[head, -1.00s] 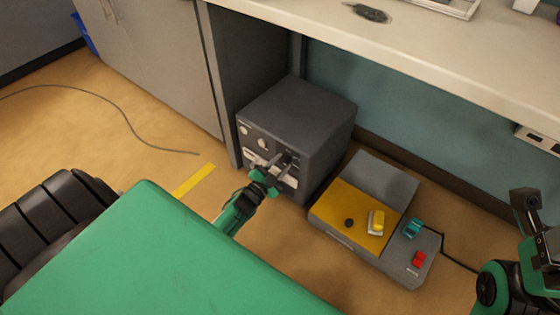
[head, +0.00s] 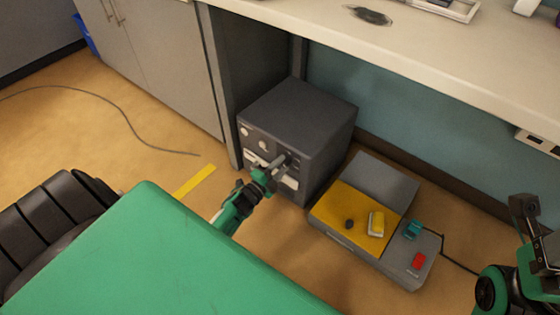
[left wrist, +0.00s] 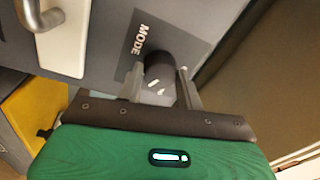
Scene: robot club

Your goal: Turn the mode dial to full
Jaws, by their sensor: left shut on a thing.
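The mode dial (left wrist: 158,66) is a small black round knob on the grey front of a dark box (head: 305,112) standing on the floor under the bench. The word MODE is printed on a dark plate (left wrist: 137,43) beside it. White marks show on the knob's near side; no setting names are readable. My left gripper (head: 277,163) reaches the box front and hides the dial in the head view. In the left wrist view its fingers lie on either side of the knob, shut on it. My right gripper (head: 524,203) hangs at the right edge, away from the box; its jaws are unclear.
A white plate with a metal handle (left wrist: 65,40) sits beside the dial. A grey and yellow console (head: 338,214) with coloured controls stands on the floor right of the box. The bench top (head: 450,50) overhangs behind. A cable (head: 130,119) crosses open floor at left.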

